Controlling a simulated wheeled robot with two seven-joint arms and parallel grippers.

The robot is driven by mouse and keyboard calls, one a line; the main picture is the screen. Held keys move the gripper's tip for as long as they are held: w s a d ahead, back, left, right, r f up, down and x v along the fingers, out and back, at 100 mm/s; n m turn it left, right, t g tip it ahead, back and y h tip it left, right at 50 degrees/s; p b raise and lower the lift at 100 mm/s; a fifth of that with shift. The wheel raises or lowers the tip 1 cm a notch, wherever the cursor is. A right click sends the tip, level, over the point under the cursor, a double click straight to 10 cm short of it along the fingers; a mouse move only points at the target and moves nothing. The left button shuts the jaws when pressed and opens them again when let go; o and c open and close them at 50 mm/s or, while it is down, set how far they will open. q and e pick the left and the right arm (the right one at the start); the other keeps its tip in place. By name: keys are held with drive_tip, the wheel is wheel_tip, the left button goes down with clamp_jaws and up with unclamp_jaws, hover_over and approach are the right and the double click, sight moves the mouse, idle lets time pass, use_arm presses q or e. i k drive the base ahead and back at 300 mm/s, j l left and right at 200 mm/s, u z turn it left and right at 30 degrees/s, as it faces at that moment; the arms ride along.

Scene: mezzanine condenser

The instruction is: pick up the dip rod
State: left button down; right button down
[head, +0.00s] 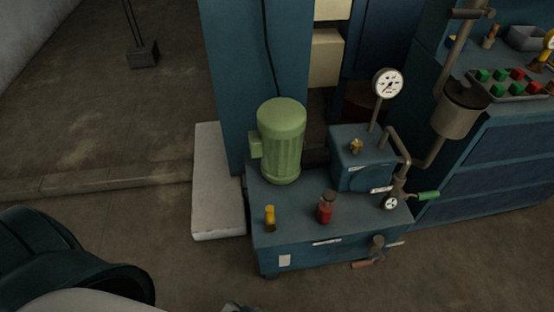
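A small yellow-topped piece (270,216) stands upright on the front left of the blue tank's top (290,205). It looks like the dip rod's handle, but I cannot be sure; anything below the tank top is hidden. My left arm shows at the bottom left corner. A small grey piece (238,308) at the bottom edge may be the tip of my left gripper, well short of the tank; its fingers are cut off. My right gripper is out of view.
A red jar-like fitting (325,208) stands right of the yellow piece, and a green motor (281,142) behind it. A gauge (388,84), pipes and a green-handled valve (427,196) rise at the right. A blue column and white plinth (215,195) stand left.

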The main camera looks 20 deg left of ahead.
sight(270, 219)
drive_tip(key=u, duration=0.85)
drive_tip(key=i+l, duration=0.1)
drive_tip(key=l, duration=0.15)
drive_tip(key=i+l+u, duration=0.15)
drive_tip(key=k+l, duration=0.05)
